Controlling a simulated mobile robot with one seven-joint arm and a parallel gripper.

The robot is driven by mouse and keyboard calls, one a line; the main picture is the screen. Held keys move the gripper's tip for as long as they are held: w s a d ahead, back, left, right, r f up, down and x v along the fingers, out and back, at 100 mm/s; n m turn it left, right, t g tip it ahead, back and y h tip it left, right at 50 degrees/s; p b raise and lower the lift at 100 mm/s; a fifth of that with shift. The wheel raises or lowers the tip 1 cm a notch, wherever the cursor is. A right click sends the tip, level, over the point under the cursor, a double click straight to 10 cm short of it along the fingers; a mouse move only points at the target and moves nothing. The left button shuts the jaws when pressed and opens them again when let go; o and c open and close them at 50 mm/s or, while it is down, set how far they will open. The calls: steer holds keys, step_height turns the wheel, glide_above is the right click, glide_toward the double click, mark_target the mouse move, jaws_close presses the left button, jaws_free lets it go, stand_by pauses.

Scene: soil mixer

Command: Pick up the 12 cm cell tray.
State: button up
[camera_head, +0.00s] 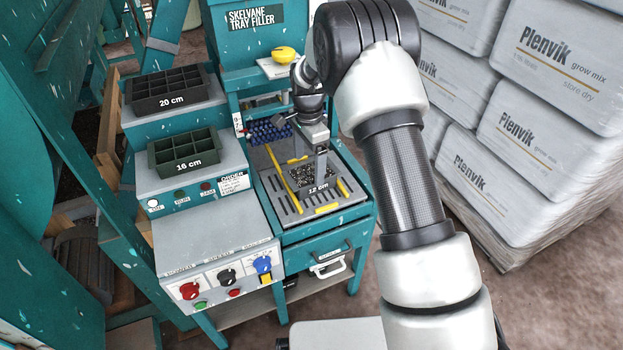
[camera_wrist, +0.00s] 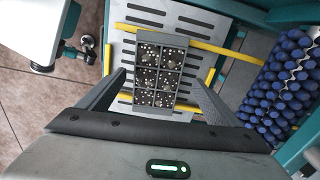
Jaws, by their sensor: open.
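The 12 cm cell tray (camera_head: 318,184) is a small dark tray with its label on the front wall, lying on the slotted metal bed (camera_head: 290,208) of the tray filler. In the wrist view the tray (camera_wrist: 160,72) shows several cells filled with dark, white-flecked mix. My gripper (camera_head: 321,165) is over the tray in the head view. In the wrist view my gripper (camera_wrist: 158,88) is open, with one finger on each side of the tray and gaps between. I cannot tell how far down the fingertips reach.
The 20 cm tray (camera_head: 168,92) and the 16 cm tray (camera_head: 184,152) stand on grey steps at left. Yellow strips (camera_head: 282,166) cross the bed. A blue bristled roller (camera_head: 268,132) is behind it. Stacked Plenvik bags (camera_head: 545,125) stand at right.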

mark_target(311, 173)
steer(key=f, duration=0.3)
steer(key=f+b, duration=0.1)
steer(key=shift+d+f, duration=0.35)
steer(key=shift+d, duration=0.05)
steer(key=shift+r, duration=0.1)
steer(key=c, duration=1.2)
